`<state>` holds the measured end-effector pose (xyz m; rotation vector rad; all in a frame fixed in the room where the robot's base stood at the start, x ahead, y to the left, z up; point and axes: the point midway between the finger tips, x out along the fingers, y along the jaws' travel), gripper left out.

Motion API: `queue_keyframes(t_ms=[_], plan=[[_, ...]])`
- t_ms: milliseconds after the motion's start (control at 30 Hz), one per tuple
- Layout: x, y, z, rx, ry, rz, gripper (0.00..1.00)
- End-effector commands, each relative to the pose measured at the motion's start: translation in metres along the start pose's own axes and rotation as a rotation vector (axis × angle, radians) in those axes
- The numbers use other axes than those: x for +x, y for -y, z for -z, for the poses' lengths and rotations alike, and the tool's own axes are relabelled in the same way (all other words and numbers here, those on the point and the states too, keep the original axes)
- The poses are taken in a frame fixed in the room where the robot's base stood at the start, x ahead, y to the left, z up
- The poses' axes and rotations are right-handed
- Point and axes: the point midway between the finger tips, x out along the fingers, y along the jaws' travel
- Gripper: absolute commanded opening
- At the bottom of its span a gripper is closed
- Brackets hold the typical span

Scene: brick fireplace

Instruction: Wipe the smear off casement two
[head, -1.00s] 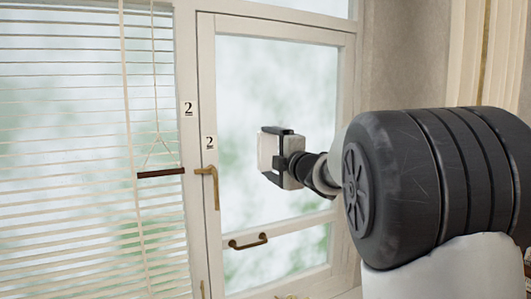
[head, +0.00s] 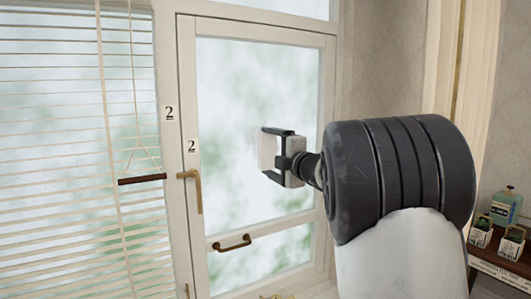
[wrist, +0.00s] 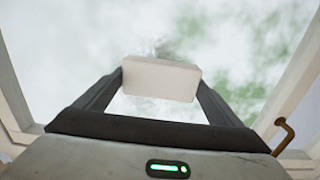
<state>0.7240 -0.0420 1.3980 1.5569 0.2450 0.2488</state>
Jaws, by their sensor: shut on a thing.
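Casement two is a white-framed window (head: 186,90) with a "2" label (head: 191,146) on its left stile. Its glass (head: 235,85) is cloudy white and green. My gripper (head: 272,154) is in front of the right-middle of the pane, shut on a pale rectangular pad (head: 266,152). The wrist view shows the pad (wrist: 160,80) between both fingers, facing the glass. A faint grey smear (wrist: 152,48) shows just beyond the pad's top edge; the pad hides whatever lies behind it. I cannot tell whether the pad touches the glass.
A brass lever handle (head: 196,190) and a curved pull (head: 232,243) stick out from the casement.

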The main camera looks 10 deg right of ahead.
Motion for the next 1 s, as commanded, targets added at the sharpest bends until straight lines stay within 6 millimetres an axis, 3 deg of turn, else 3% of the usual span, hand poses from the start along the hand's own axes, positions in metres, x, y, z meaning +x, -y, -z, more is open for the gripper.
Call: queue_keyframes(t_ms=[300,1000], plan=[[-0.002,0.0,-0.027,0.0,0.002,0.002,0.71],[0.001,-0.002,-0.065,-0.001,0.001,0.0,0.71]])
